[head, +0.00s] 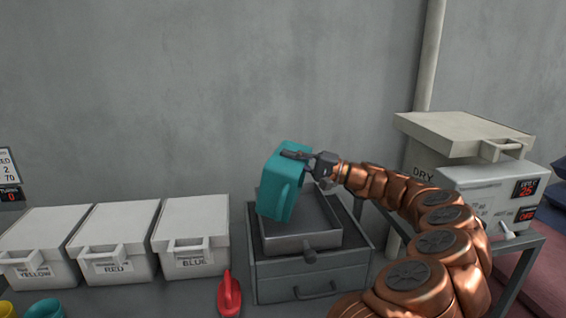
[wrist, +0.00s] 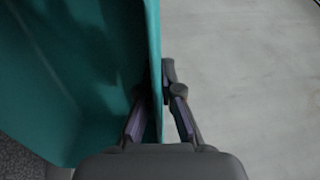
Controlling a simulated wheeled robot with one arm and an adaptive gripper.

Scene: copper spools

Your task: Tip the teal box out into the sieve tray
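My gripper (head: 295,155) is shut on the box's upper rim. In the wrist view the gripper (wrist: 158,112) has one finger inside the teal box (wrist: 75,70) and one outside, with the wall between them. The tray sits on a grey drawer unit (head: 305,280). The box hides the tray's left part.
White lidded bins, one marked RED (head: 112,246) and one BLUE (head: 192,238), stand at left. A red scoop-like object (head: 229,296) lies in front. A cream DRY box (head: 450,135) and a white device with red displays (head: 490,190) stand at right.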

